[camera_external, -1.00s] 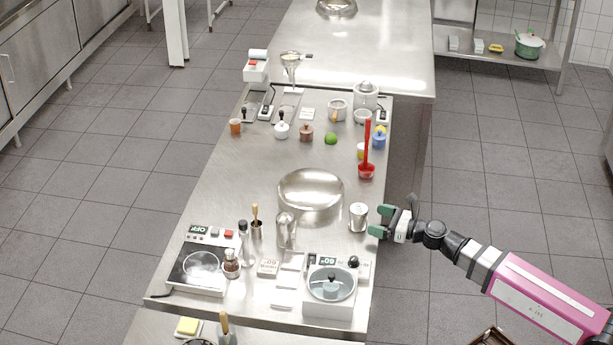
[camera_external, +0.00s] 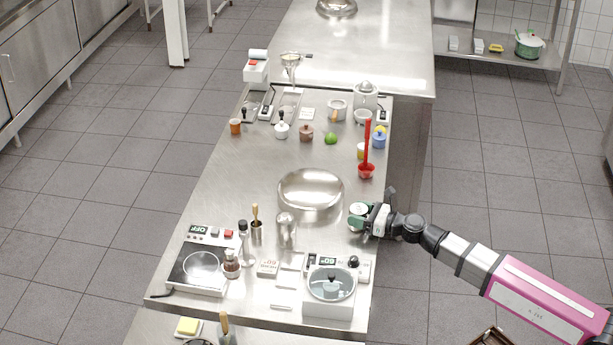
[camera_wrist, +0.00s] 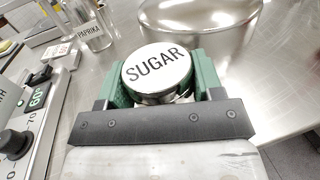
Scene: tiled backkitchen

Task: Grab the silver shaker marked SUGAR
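The silver shaker (camera_wrist: 158,68) stands upright on the steel table, with its white lid marked SUGAR facing the wrist camera. In the external view the shaker (camera_external: 358,209) is partly hidden by my gripper (camera_external: 358,218). My gripper (camera_wrist: 163,82) has its two green fingers on either side of the shaker, just below the lid. A narrow gap shows by the right finger, so the fingers appear open around it. The lower body of the shaker is hidden.
A shaker marked PAPRIKA (camera_wrist: 92,27) stands to the left. A cooker with a dial and a 60° display (camera_wrist: 30,105) is close on the left. A large steel bowl (camera_external: 310,188) lies behind the shaker. A red ladle (camera_external: 367,150) stands farther back along the right edge.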

